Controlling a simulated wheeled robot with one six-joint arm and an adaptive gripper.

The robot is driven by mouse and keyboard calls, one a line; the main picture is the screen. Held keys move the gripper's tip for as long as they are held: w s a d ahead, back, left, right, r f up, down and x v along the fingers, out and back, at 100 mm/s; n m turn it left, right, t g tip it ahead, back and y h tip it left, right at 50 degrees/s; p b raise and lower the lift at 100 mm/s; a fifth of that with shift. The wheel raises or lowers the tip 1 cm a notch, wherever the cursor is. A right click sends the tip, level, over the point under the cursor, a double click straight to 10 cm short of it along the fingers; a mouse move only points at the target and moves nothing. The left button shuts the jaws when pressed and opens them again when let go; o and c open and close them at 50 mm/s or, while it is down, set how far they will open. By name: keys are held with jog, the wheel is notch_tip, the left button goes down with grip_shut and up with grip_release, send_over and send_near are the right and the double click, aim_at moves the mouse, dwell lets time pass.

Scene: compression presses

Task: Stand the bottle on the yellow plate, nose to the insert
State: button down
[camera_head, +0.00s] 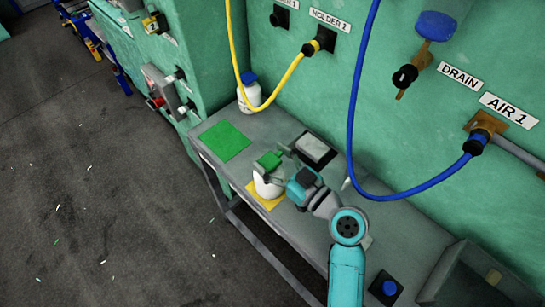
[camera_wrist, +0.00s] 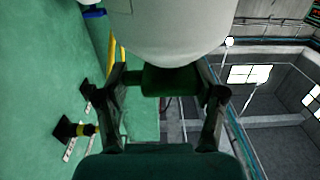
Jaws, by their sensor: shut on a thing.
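A white bottle (camera_head: 267,188) with a green cap (camera_head: 268,161) is upright at the yellow plate (camera_head: 277,201) on the grey bench. It covers the plate's middle; I cannot tell whether its base touches the plate. My gripper (camera_head: 270,163) is shut on the bottle at its green cap. In the wrist view the gripper's two fingers (camera_wrist: 162,92) close on either side of the green cap (camera_wrist: 170,80), and the white bottle body (camera_wrist: 172,25) fills the top. The bottle's nose and the insert cannot be made out clearly.
A second white bottle (camera_head: 247,97) with a blue cap stands behind the green plate (camera_head: 224,141). A black-framed grey pad (camera_head: 314,149) lies behind my gripper. Yellow and blue hoses (camera_head: 353,130) hang down from the green wall. A blue button (camera_head: 388,288) and a grey bin (camera_head: 470,278) are at right.

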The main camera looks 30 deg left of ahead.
jog(key=shift+c, duration=0.6)
grip_release()
jog(key=v, duration=1.2)
